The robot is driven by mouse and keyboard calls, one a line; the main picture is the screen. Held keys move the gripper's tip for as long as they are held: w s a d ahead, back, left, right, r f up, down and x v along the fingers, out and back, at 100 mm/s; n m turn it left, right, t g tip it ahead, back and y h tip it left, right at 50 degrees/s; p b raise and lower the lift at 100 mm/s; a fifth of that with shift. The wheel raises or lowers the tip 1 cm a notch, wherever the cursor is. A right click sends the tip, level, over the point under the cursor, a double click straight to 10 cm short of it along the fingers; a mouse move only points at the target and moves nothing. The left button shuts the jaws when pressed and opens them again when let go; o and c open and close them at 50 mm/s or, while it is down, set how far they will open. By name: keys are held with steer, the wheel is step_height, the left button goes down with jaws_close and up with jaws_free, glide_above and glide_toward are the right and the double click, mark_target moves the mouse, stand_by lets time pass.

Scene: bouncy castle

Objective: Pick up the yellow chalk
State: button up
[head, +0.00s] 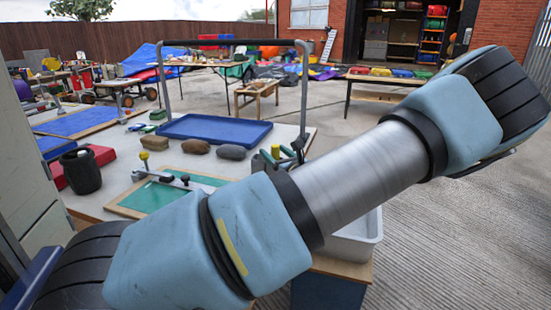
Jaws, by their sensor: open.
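I cannot make out the yellow chalk for certain in the head view. Two small yellow pieces show on the near table (95,203). One yellow piece (143,155) stands upright at the left end of a green board with a wooden frame (126,203). The other yellow piece (276,151) is on a green and grey tool right of the stones. Either looks more like a knob than a loose stick. My arm crosses the view from lower left to upper right and hides part of the table. My gripper is not in view.
A blue tray (213,128) lies at the table's back under a grey metal frame. A black pot (80,171) and red block (103,156) are at the left. A pale bin (357,238) is behind my arm.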

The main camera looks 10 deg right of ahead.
steer(key=shift+x, duration=1.4)
steer(key=shift+f, duration=0.1)
steer(key=shift+c, duration=0.4)
jaws_close()
